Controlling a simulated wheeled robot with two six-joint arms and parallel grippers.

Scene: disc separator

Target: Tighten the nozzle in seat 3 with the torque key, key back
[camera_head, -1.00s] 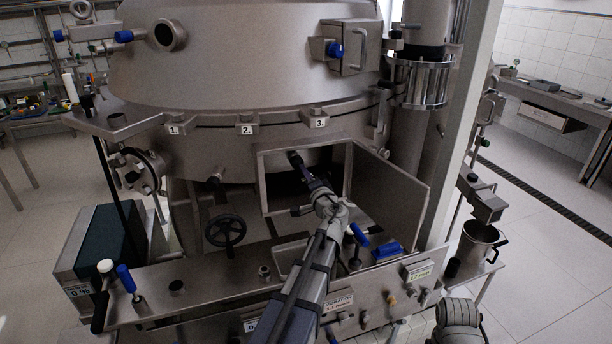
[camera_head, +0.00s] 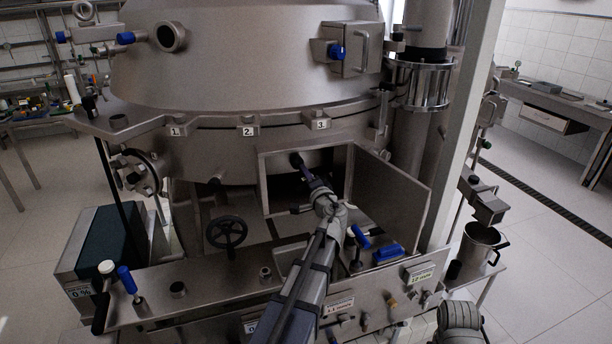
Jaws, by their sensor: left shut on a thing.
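My left gripper (camera_head: 319,193) reaches up into the open hatch of the big steel vessel, below the number 3 label (camera_head: 322,125). It is shut on a slim dark tool, which looks like the torque key (camera_head: 305,172). The tool slants up and left from the fingers. Its upper end meets or lies just in front of a dark round part (camera_head: 296,159) at the top of the opening, perhaps the nozzle in seat 3. I cannot tell whether they touch. My right gripper is out of view; only a part of my right arm shows at the lower right.
The hatch door (camera_head: 392,195) stands open to the right of my left arm. Blue-handled parts (camera_head: 387,252) lie on the steel ledge below it. A black handwheel (camera_head: 227,232) is left of the hatch. A steel jug (camera_head: 479,245) stands at the right.

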